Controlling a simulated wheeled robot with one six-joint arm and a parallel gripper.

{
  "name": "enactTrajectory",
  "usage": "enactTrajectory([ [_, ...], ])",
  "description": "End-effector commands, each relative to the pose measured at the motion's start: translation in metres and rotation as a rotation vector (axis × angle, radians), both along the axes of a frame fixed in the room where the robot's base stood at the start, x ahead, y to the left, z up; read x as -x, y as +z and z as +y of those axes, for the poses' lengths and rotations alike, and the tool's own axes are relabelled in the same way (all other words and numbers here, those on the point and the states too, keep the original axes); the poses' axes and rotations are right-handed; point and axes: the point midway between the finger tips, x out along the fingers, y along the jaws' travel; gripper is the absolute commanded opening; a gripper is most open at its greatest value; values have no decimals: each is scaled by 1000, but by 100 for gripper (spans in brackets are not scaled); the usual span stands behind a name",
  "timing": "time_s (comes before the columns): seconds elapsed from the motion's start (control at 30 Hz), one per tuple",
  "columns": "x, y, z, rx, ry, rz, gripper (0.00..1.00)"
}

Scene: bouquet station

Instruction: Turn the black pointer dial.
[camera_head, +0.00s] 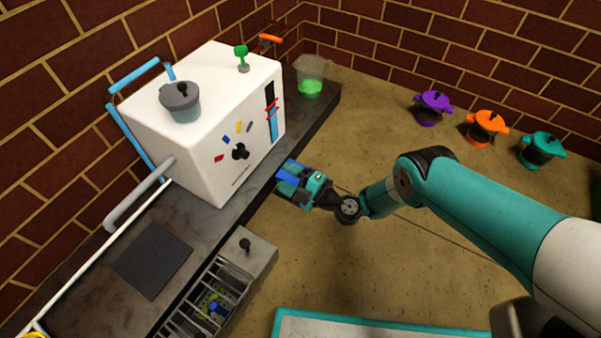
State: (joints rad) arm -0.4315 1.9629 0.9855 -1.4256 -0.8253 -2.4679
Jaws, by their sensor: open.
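The black pointer dial (240,152) is on the front face of a white box-shaped machine (210,100). Several small coloured marks, red, blue, yellow and dark, sit in an arc on the face above and left of the dial. My gripper (282,182) is to the lower right of the dial, near the counter's front edge, and apart from the dial. It is open with nothing seen in it. The fingertips are small in this view.
A grey pot (181,104) and a green knob (242,56) are on top of the machine. A clear container with green contents (310,85) stands behind it on the dark counter (200,238). An open drawer (252,262) juts out in front. Purple, orange and teal pots stand at the right.

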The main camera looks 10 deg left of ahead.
Motion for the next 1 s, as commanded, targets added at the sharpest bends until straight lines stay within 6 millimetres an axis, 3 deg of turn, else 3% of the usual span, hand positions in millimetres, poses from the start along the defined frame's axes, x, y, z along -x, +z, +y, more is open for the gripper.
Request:
enactTrajectory([
  [0.03, 4, 7, -9, 1, -3, 4, 55],
  [0.3, 14, 2, -33, -1, -1, 1, 55],
  [1.0, 16, -2, -38, 0, 0, -1, 55],
])
